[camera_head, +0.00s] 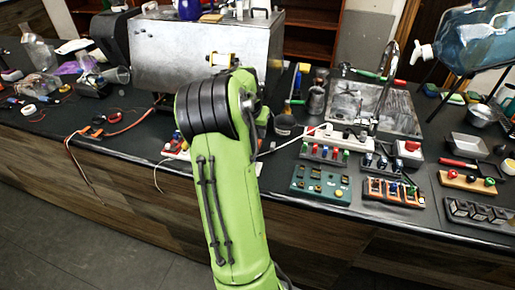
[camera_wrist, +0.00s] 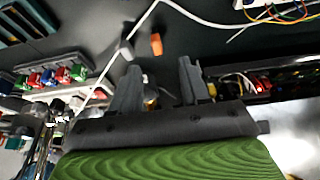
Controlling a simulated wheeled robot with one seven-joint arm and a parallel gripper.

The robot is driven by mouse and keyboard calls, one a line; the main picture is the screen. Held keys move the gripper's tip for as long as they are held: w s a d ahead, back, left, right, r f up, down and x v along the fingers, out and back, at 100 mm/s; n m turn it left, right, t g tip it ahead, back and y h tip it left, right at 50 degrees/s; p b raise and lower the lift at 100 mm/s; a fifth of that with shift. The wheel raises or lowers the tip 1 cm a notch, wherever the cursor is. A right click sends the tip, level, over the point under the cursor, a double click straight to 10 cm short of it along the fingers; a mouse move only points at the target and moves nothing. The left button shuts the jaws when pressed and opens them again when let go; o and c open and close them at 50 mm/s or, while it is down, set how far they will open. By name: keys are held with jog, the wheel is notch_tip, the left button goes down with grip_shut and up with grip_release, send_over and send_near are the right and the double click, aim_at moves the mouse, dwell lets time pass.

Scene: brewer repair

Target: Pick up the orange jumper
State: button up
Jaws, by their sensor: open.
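A small orange block (camera_wrist: 156,44), which looks like the orange jumper, lies on the dark bench top in the wrist view. My gripper (camera_wrist: 158,72) shows in the wrist view with its two grey fingers apart and nothing seen between them. The orange block is just beyond the fingertips, roughly in line with the gap, and does not touch them as far as I can tell. A small grey piece (camera_wrist: 127,50) lies to its left near the left fingertip. In the head view my green arm hides the gripper and the block.
A white cable (camera_wrist: 205,18) crosses the bench by the block. A metal brewer box (camera_head: 185,50) stands behind my arm. A green board (camera_head: 320,184) and an orange-framed board (camera_head: 394,191) are to the right. An orange cable (camera_head: 125,125) lies to the left.

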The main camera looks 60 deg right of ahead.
aim_at(259, 142)
jog(key=x, duration=0.7)
jog(key=shift+s+d+f+b, duration=0.2)
jog(key=shift+f+b, duration=0.15)
jog(key=shift+b, duration=0.05)
jog(key=shift+a+r, duration=0.1)
jog(key=shift+c, duration=0.7)
grip_shut()
